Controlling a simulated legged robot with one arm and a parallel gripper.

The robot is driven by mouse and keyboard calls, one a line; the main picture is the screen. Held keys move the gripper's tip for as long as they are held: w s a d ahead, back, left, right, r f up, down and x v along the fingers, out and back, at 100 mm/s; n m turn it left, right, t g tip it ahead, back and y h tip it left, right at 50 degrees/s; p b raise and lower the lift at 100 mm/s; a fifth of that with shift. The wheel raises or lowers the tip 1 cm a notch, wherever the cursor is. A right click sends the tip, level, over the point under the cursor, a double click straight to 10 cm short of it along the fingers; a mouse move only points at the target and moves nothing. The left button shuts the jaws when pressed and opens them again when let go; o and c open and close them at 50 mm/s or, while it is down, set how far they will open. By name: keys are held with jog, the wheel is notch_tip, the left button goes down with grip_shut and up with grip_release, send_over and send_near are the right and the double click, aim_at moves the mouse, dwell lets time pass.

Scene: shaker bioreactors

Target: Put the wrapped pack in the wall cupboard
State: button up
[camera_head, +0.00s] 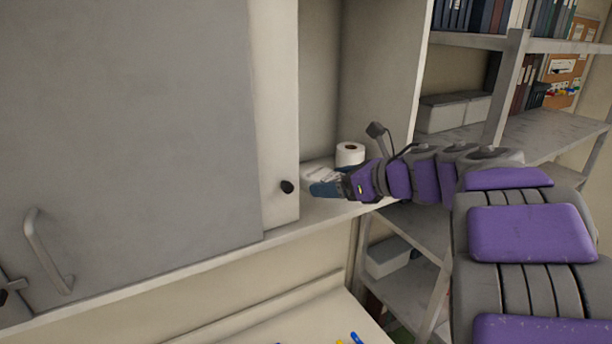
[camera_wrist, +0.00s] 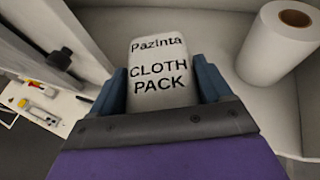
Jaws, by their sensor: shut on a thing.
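The wrapped pack is white and printed "Pazinta CLOTH PACK"; the pack (camera_wrist: 158,75) is between the blue fingers of my gripper (camera_wrist: 160,90) in the wrist view. My gripper is shut on it. In the head view my gripper (camera_head: 325,189) is inside the open right part of the wall cupboard (camera_head: 375,75), low over its floor, with part of the pack (camera_head: 318,172) showing behind the fingers. I cannot tell whether the pack touches the cupboard floor.
A white paper roll (camera_head: 350,154) stands just right of the pack; it also shows in the wrist view (camera_wrist: 278,42). A grey sliding door (camera_head: 120,130) covers the cupboard's left part. Metal shelves (camera_head: 480,140) stand right. A worktop (camera_head: 310,322) lies below.

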aim_at(317, 166)
jog(key=w+a, duration=0.1)
jog(key=w, duration=0.1)
jog(key=w+a+p, duration=0.1)
jog(key=w, duration=0.2)
jog(key=w+a+p, duration=0.1)
jog(key=w, duration=0.2)
jog(key=shift+a+f, duration=0.15)
jog(key=shift+f, duration=0.2)
jog(key=shift+w+a+p, duration=0.15)
jog(key=shift+a+p, duration=0.15)
jog(key=shift+a, duration=0.05)
jog(key=a+f, duration=0.1)
jog(key=f, duration=0.1)
jog(key=a+f, duration=0.1)
jog(key=shift+w+a+p, duration=0.25)
jog(key=shift+a+p, duration=0.05)
jog(key=shift+p, duration=0.1)
jog(key=shift+d+f, duration=0.2)
jog(key=shift+f, duration=0.1)
jog(key=shift+d+f, duration=0.1)
jog(key=shift+d, duration=0.95)
